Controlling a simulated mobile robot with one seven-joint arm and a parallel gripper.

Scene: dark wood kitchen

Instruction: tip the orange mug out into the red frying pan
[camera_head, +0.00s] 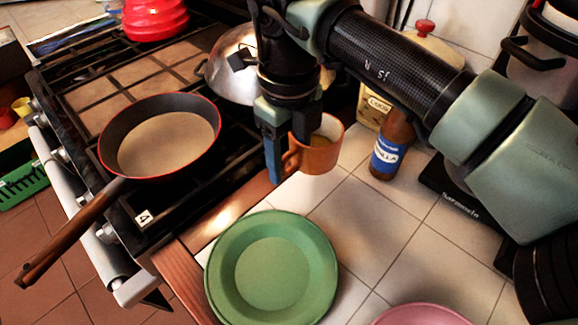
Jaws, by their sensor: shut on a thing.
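The orange mug (323,158) hangs in the air above the white tiled counter, just right of the stove's wooden edge. My gripper (273,160) points down and is shut on the mug at its left side, where the handle is. The mug is close to upright, and something brownish shows inside its rim. The red frying pan (168,144) has a dark outside, a red rim and a pale inner base. It sits on the stove to the left of the mug, with its wooden handle toward the lower left. The pan looks empty.
A green plate (271,267) lies on the counter below the mug. A brown bottle with a blue label (391,146) stands close to the right. A shiny metal pot (234,62) is behind my gripper. A pink plate (420,315) shows at the bottom edge.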

